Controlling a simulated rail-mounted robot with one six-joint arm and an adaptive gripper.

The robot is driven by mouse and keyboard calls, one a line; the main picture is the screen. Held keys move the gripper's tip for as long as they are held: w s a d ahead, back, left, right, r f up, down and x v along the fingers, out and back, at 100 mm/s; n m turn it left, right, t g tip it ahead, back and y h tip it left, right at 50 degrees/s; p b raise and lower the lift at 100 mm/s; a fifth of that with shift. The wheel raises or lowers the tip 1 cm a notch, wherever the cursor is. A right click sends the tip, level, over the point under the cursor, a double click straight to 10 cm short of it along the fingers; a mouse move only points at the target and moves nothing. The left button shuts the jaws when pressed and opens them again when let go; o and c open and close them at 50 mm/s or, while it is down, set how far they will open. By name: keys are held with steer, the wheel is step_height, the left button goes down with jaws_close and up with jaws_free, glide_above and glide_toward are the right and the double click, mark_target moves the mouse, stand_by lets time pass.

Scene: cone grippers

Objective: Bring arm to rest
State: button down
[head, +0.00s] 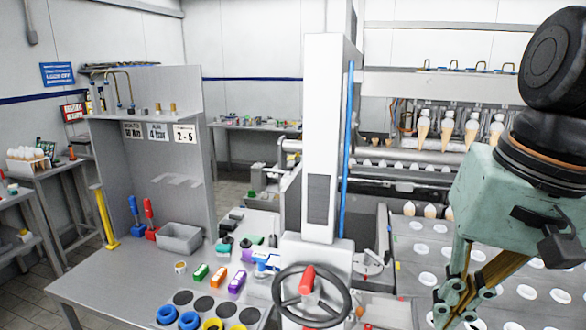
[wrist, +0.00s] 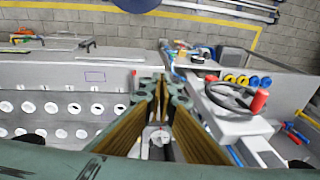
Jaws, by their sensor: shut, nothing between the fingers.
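My arm, with a pale green wrist housing, hangs at the right of the head view. My gripper (head: 452,308) points down in front of the perforated conveyor plate (head: 412,262), partly cut off by the lower edge. In the wrist view my gripper (wrist: 162,92) has its two fingers with tan pads converging at their tips. It is shut and empty. A machine part with a round white face shows between the finger bases.
A black handwheel with a red knob (head: 307,280) stands left of my gripper, beside a white column (head: 321,140). A grey workbench (head: 110,285) holds a bin (head: 180,238) and coloured blocks. Cones (head: 447,130) hang on the machine behind. The floor shows at far left.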

steer(key=s+n+t+h+b, duration=0.1)
steer(key=s+n+t, duration=0.1)
steer(key=s, duration=0.5)
steer(key=shift+s+a+r+n, duration=0.25)
steer(key=shift+a+n, duration=0.2)
steer(key=shift+n, duration=0.35)
steer(key=c, duration=3.3)
jaws_free()
steer(key=shift+c, duration=0.2)
